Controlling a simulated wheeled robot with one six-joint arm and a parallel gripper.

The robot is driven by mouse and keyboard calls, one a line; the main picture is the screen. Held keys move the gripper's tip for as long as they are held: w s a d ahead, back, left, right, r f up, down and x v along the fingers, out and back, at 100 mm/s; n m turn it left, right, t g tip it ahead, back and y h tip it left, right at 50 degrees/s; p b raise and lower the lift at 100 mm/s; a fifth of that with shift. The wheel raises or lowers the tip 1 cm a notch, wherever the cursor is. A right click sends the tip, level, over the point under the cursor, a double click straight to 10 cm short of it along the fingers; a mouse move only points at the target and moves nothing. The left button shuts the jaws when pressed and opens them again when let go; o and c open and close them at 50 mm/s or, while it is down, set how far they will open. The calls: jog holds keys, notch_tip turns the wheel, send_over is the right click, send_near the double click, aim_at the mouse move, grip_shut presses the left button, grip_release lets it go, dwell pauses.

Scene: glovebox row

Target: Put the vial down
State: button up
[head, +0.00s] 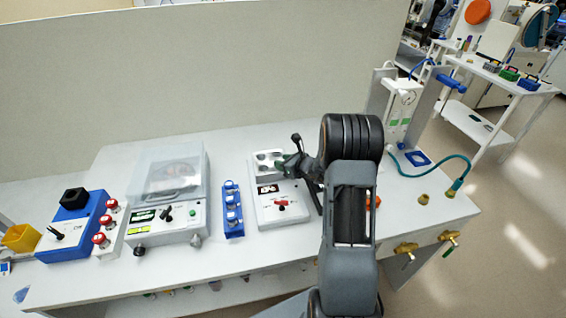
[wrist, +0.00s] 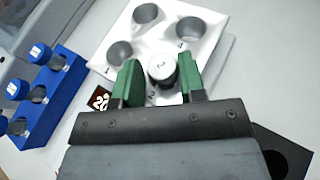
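The vial (wrist: 162,66), with a pale cap marked 2, stands between the green fingertips of my gripper (wrist: 158,82) in the wrist view. It is upright, at the spot labelled 2 on the white holder block (wrist: 210,55). The finger pads flank it closely; I cannot tell whether both touch it. How deep the vial sits in its hole is hidden. Other round holes in the block look empty. In the head view my gripper (head: 289,163) is over the block (head: 262,158), and the vial is too small to make out.
A blue rack (head: 232,208) with several blue-capped vials stands left of the block. The device panel with a red switch (head: 281,204) is in front. A lidded white machine (head: 168,190) and a blue box (head: 75,232) stand further left. A wall closes the back.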

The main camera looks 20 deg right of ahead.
jog(key=b+v, duration=0.2)
jog(key=v, duration=0.8)
jog(key=s+a+r+n+g+y, duration=0.1)
jog(key=s+a+r+n+g, duration=0.3)
jog(key=a+n, duration=0.45)
jog(key=s+a+r+n+g+y, duration=0.1)
jog(key=s+a+r+n+g, duration=0.25)
jog(key=s+a+n, duration=0.45)
jog(key=s+r+n+h, duration=0.3)
jog(key=s+n+h, duration=0.4)
jog(key=n, duration=0.8)
jog(key=shift+s, duration=0.5)
jog(key=shift+d+r, duration=0.1)
jog(key=shift+r, duration=0.05)
